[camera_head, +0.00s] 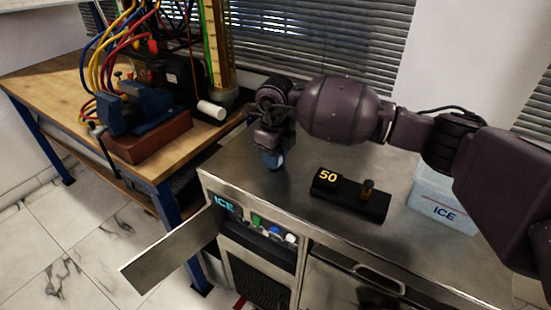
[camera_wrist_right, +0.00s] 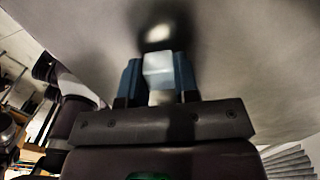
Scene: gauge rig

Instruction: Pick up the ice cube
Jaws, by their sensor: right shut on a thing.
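The ice cube (camera_wrist_right: 158,70) is a pale, whitish block between the two blue fingers of my right gripper (camera_wrist_right: 158,80) in the right wrist view. The gripper is shut on it. In the head view the right gripper (camera_head: 273,160) points down over the left part of the steel counter (camera_head: 240,165). The cube is hidden or too small to make out there. A dark shadow lies on the steel surface just beyond the fingers in the wrist view. I cannot tell whether the cube touches the counter. My left gripper is not in view.
A black block marked 50 (camera_head: 345,192) stands on the counter right of the gripper. A white ICE box (camera_head: 445,205) is further right. A small door (camera_head: 170,248) hangs open at the front left. A wooden bench (camera_head: 50,85) with a blue vise (camera_head: 135,110) stands left.

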